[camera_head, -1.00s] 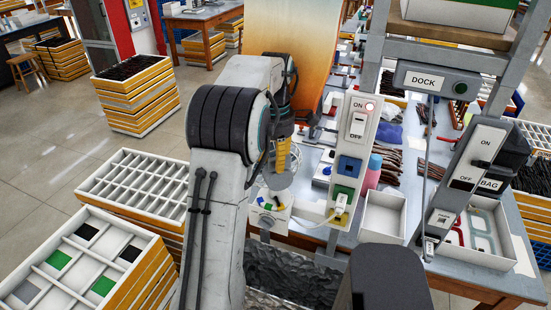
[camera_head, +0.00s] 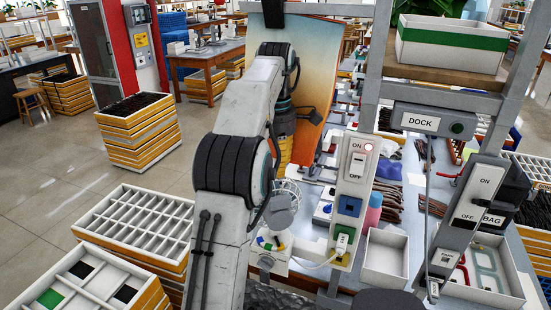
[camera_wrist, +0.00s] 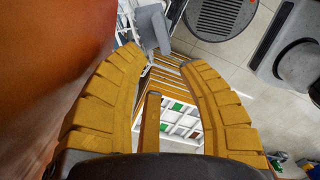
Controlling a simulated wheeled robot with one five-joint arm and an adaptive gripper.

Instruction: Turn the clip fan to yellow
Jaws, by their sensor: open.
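The clip fan (camera_head: 284,196) has a pale wire cage and stands at the near edge of the workbench, partly behind my arm, in the head view. Below it is a white box (camera_head: 270,242) with small yellow, green and blue patches; I cannot tell which one is set. The fan is not clearly recognisable in the wrist view.
A tall orange panel (camera_head: 312,75) stands close behind my arm. A DOCK box (camera_head: 435,122) hangs further right. Crates (camera_head: 135,225) stand on the left floor.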

